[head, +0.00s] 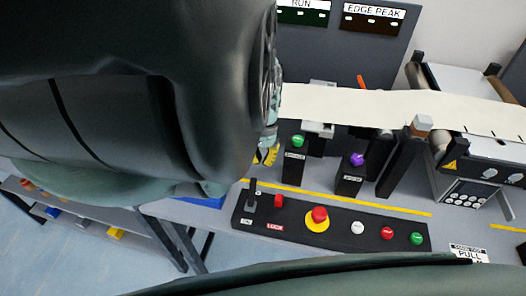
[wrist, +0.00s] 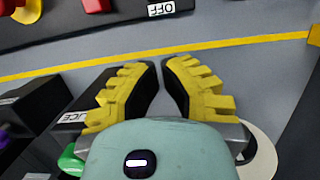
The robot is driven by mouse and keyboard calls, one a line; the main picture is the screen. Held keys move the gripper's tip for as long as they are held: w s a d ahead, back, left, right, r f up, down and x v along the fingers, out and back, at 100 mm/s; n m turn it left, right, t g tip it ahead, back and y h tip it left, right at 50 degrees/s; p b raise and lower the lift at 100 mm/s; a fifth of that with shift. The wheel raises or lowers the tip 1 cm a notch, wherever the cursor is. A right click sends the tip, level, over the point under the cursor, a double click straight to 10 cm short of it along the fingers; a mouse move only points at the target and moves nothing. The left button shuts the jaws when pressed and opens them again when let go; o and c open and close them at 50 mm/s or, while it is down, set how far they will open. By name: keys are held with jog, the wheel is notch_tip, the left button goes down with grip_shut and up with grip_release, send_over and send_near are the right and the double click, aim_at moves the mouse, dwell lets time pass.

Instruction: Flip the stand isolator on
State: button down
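The stand isolator is a small black upright lever (head: 252,194) at the left end of the black control panel (head: 338,240). A small label sits below it, and in the wrist view the label by the panel edge reads OFF (wrist: 161,9). The lever itself is outside the wrist view, past its top edge. My gripper (head: 267,156) is above the table, behind the panel and apart from the lever. In the wrist view its yellow-padded fingers (wrist: 161,66) almost meet at the tips, with a narrow gap and nothing between them.
Beside the lever are a red lock piece (head: 279,201), a red emergency button (head: 319,215) on yellow, and several small buttons. Black posts with a green button (head: 297,141) and a purple button (head: 357,159) stand behind. A pale strip (head: 370,107) runs above them.

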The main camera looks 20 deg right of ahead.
aim_at(252, 193)
jog(key=f+b, duration=0.1)
jog(key=f, duration=0.1)
jog(key=f+b, duration=0.1)
jog(key=f, duration=0.1)
jog(key=f+b, duration=0.1)
jog(key=shift+s+a+f, duration=0.25)
jog(key=shift+s+f, duration=0.15)
jog(key=shift+s+a+r+p, duration=0.5)
jog(key=shift+s+r+p, duration=0.3)
jog(key=shift+p, duration=1)
jog(key=shift+s+a+r+p, duration=0.45)
jog(key=shift+s+r+p, duration=0.3)
jog(key=shift+p, duration=1.05)
jog(key=shift+w, duration=0.1)
